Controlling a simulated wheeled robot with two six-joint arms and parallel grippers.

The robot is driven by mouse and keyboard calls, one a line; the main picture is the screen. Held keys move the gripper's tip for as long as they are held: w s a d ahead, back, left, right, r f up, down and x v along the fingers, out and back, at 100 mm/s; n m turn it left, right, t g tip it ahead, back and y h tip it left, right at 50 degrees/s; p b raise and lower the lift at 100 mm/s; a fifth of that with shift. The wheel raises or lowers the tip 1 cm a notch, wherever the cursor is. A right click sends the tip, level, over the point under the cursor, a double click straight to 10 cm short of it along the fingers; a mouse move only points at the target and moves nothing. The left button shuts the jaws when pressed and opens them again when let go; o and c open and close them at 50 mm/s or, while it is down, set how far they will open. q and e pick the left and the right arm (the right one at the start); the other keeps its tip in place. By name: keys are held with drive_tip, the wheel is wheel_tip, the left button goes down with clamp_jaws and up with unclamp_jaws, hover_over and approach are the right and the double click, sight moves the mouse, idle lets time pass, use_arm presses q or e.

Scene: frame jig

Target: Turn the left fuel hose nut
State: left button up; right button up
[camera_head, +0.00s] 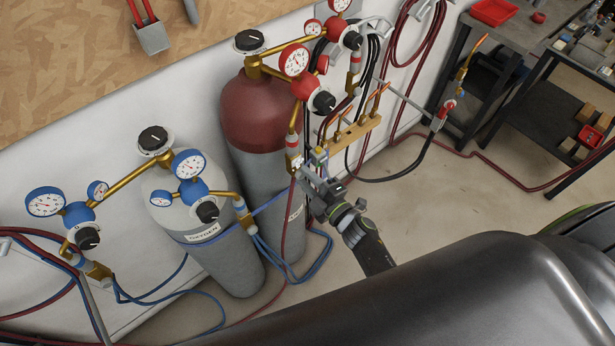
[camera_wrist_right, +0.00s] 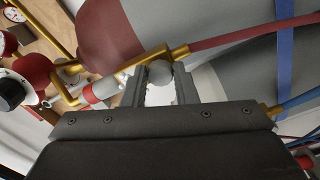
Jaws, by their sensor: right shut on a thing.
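The left fuel hose nut (camera_wrist_right: 160,72) shows in the right wrist view as a rounded grey part on a brass fitting, between my two fingers. A red hose (camera_wrist_right: 235,38) runs right from this fitting. My right gripper (camera_wrist_right: 158,88) is shut on the nut. In the head view my right gripper (camera_head: 312,168) is at the lower end of the outlet below the red-capped fuel regulator (camera_head: 321,102); its fingers largely hide the nut there. My left gripper is not in view.
The dark red fuel cylinder (camera_head: 250,110) stands behind the gripper, with the grey oxygen cylinder (camera_head: 225,265) to its left. A brass manifold (camera_head: 355,130) is close on the right. Blue hoses (camera_head: 318,260) hang below. A workbench (camera_head: 535,100) stands at upper right, with open floor before it.

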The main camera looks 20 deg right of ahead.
drive_tip(key=shift+m, duration=0.8)
drive_tip(key=o, duration=1)
drive_tip(key=shift+s, duration=0.15)
drive_tip(key=shift+b+v, duration=2.2)
drive_tip(key=shift+v, duration=6.35)
